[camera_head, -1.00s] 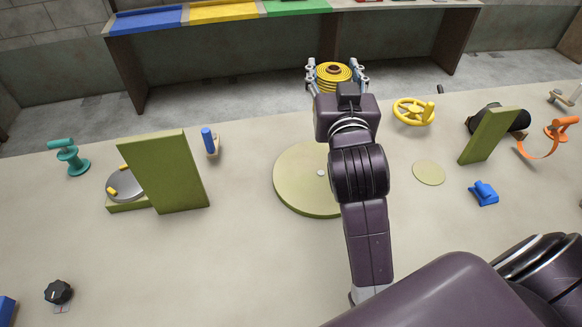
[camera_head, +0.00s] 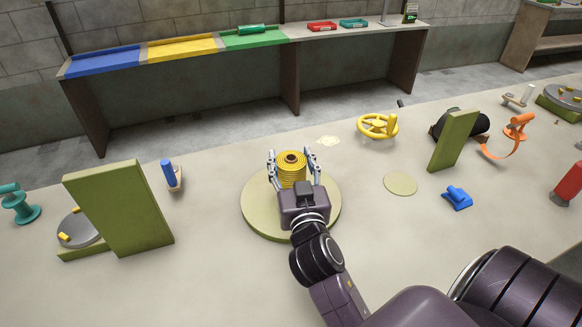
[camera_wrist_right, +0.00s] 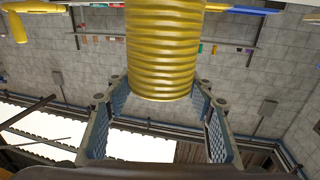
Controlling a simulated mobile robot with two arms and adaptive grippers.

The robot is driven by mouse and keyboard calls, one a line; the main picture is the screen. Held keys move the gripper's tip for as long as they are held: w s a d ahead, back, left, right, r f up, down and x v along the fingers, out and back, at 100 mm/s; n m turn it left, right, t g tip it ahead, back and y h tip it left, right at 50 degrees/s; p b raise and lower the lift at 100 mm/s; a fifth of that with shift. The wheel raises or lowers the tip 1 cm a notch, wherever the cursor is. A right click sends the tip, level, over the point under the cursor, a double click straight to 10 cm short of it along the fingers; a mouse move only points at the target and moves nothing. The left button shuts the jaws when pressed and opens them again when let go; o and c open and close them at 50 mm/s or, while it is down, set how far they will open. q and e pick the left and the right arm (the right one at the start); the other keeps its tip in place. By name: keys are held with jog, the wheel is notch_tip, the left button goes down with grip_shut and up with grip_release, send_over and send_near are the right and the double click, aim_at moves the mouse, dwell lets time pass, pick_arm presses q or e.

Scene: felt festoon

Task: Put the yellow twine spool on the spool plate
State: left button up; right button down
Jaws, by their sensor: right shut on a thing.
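The yellow twine spool (camera_head: 292,172) stands upright between the fingers of my right gripper (camera_head: 295,170). The right gripper is shut on it. In the right wrist view the ribbed yellow spool (camera_wrist_right: 162,50) sits between the two blue-padded fingers (camera_wrist_right: 160,112). In the head view the spool overlaps the far part of a large round olive plate (camera_head: 262,222); whether it touches the plate I cannot tell. A smaller flat round disc (camera_head: 400,183) lies on the bench to the right. No label shows which of these is the spool plate. My left gripper is not in view.
A yellow handwheel (camera_head: 378,126) and an upright olive board (camera_head: 454,140) stand to the right, with a blue clamp-like piece (camera_head: 457,198). A tall olive board (camera_head: 118,208) stands left, near a blue-handled piece (camera_head: 168,174). The bench between the large plate and disc is clear.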

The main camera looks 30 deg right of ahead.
jog(key=shift+f, duration=0.85)
jog(key=shift+f, duration=0.2)
jog(key=c, duration=0.9)
grip_release()
jog(key=shift+r, duration=0.1)
